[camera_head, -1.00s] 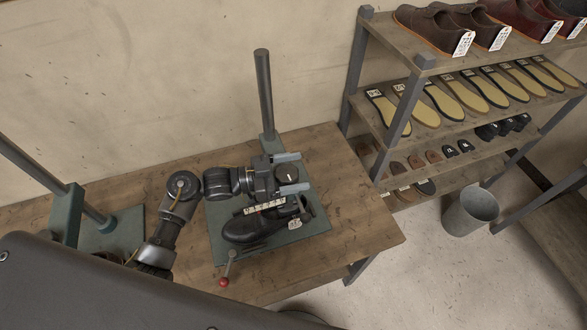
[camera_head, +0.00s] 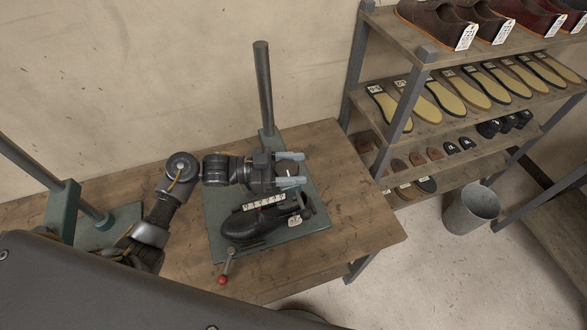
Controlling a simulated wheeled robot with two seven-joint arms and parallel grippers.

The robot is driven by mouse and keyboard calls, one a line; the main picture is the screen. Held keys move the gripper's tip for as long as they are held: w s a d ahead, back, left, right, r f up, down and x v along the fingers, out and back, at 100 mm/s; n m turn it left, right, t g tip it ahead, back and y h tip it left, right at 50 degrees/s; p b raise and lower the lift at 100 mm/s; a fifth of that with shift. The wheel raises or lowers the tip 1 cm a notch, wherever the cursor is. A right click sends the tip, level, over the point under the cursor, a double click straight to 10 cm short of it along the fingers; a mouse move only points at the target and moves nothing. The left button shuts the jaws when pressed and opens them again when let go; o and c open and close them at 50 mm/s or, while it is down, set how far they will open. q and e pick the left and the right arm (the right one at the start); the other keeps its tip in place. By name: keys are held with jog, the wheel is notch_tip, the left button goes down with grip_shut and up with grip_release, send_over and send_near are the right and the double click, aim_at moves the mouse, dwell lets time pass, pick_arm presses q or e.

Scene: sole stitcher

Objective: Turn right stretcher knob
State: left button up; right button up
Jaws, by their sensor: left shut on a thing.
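The shoe stretcher stands on a green base plate (camera_head: 219,243) on the wooden bench. It holds a dark shoe form (camera_head: 252,224) with a white numbered scale (camera_head: 264,203) above it. A dark round knob (camera_head: 287,170) with a pale mark sits behind the scale. My left gripper (camera_head: 294,169) reaches in from the left, with one pale finger on the far side of the knob and one on the near side. It is shut on the knob, which the fingers and gripper body partly hide. My right gripper is not in view.
A red-tipped lever (camera_head: 223,280) sticks out at the plate's front. A grey post (camera_head: 264,90) rises behind the plate. A shelf rack (camera_head: 412,57) with shoes and soles and a metal bin (camera_head: 470,210) stand at right. The bench's right end (camera_head: 365,225) is bare.

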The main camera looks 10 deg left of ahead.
aim_at(276, 165)
pick_arm(q)
jog(key=m+g+b, duration=0.1)
jog(key=g+b, duration=0.1)
jog(key=m+g+b, duration=0.1)
jog(key=g, duration=0.1)
jog(key=m+g+b, duration=0.2)
jog(key=shift+s+f+h+b, duration=0.2)
jog(key=shift+f+h+b, duration=0.05)
jog(key=shift+h+b, duration=0.05)
jog(key=shift+s+r+m+g+b, duration=0.2)
jog(key=shift+m+g+b, duration=0.3)
jog(key=shift+g+b, duration=0.3)
jog(key=o, duration=1)
jog(key=a+b, duration=0.1)
jog(key=a, duration=0.2)
jog(key=w+a+b, duration=0.1)
jog(key=a+b, duration=0.1)
jog(key=a, duration=0.1)
jog(key=a+b, duration=0.2)
jog(key=a, duration=0.2)
jog(key=shift+w+f, duration=0.1)
jog(key=shift+w, duration=0.25)
jog(key=shift+a, duration=0.35)
